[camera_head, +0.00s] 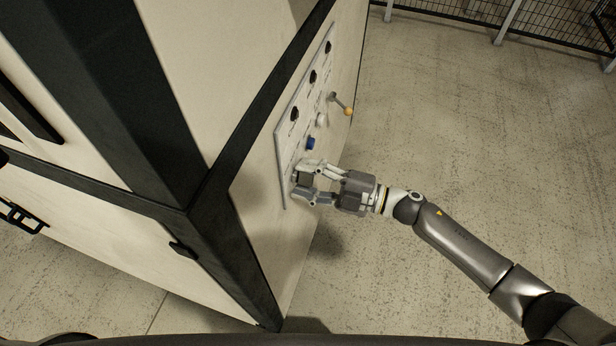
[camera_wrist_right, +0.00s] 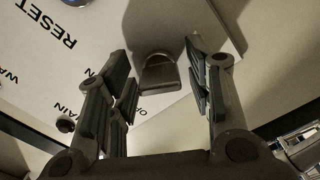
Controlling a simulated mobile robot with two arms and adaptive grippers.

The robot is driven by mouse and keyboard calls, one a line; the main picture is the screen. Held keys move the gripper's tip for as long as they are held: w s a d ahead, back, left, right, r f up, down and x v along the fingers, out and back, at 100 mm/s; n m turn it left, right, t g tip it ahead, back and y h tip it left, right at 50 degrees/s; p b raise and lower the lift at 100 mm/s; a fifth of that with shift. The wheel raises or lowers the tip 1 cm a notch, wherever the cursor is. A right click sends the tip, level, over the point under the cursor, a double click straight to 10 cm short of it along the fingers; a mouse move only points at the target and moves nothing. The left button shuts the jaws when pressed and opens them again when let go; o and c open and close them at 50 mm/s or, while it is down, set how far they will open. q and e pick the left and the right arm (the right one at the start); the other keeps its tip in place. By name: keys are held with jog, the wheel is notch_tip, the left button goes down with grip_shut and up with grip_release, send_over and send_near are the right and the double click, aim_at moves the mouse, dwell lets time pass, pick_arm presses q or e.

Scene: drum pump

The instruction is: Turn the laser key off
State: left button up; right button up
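The laser key is most likely the dark grey key-like knob (camera_wrist_right: 158,76) on the white control panel (camera_head: 284,160); no label on it can be read. In the right wrist view it sits between the two fingers of my right gripper (camera_wrist_right: 162,85), with a gap visible on each side. In the head view my right gripper (camera_head: 300,180) is at the lower end of the panel, its fingers spread one above the other and hiding much of the knob. My left gripper is not in view.
Above the gripper are a blue button (camera_head: 311,142), a white button (camera_head: 321,120), black knobs (camera_head: 295,113) and a lever with a yellow tip (camera_head: 341,104). The panel is on a large cream cabinet with black edges (camera_head: 225,230). Open floor (camera_head: 470,120) lies right, with a mesh fence behind.

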jog(key=c, duration=0.8)
jog(key=shift+o, duration=0.2)
jog(key=shift+f+n+b, duration=0.2)
jog(key=shift+n+b, duration=0.8)
jog(key=shift+n, duration=0.1)
jog(key=n+b, duration=0.2)
jog(key=n, duration=0.1)
jog(key=shift+b, duration=0.4)
jog(key=n+b, duration=0.3)
jog(key=n, duration=0.1)
jog(key=shift+n, duration=0.3)
jog(key=shift+n+b, duration=0.9)
jog(key=shift+n, duration=0.1)
jog(key=shift+r, duration=0.1)
